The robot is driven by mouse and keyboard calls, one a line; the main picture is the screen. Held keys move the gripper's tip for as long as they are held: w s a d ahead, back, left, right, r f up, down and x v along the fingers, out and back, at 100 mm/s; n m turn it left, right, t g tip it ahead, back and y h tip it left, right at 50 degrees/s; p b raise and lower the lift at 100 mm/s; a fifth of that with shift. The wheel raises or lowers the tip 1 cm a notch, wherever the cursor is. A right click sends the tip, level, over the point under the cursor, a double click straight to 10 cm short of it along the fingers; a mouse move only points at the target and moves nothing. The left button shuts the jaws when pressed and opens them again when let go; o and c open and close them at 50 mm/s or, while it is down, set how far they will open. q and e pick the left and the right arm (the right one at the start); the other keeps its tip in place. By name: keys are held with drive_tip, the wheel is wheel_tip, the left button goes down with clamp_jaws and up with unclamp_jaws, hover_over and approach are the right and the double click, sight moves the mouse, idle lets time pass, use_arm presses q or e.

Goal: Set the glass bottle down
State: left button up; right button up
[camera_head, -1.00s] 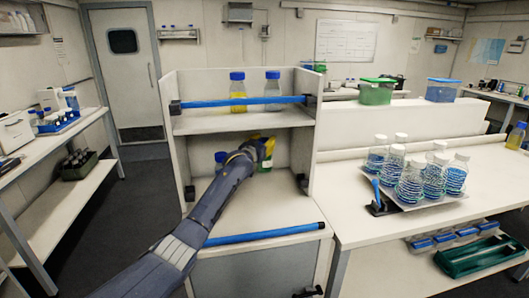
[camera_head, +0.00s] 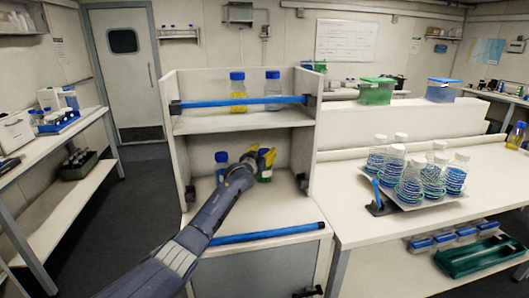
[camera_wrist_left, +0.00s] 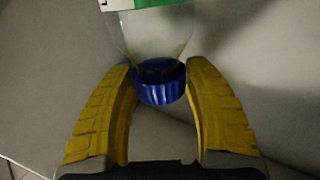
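The glass bottle (camera_wrist_left: 162,84) shows its blue cap and clear shoulder in the left wrist view, with a green and white label at the top edge. In the head view its lower part (camera_head: 265,174) shows just below my left gripper (camera_head: 261,157), inside the lower bay of the white shelf unit. The yellow fingers of my left gripper (camera_wrist_left: 160,80) close in on both sides of the cap and neck. The bottle looks upright, at or very near the lower surface; contact under its base is hard to tell. My right gripper is not in view.
Another blue-capped bottle (camera_head: 222,163) stands just left of the held one. A yellow bottle (camera_head: 238,92) and a clear bottle (camera_head: 273,88) stand on the upper shelf behind a blue bar (camera_head: 240,102). The lower surface (camera_head: 290,208) is clear in front and right.

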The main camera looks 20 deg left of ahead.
use_arm(q)
drive_tip(key=shift+o, duration=1.4)
drive_tip(key=shift+r, duration=0.2)
drive_tip(key=s+a, duration=0.1)
drive_tip(key=s, duration=1.1)
drive_tip(key=shift+a, duration=0.15)
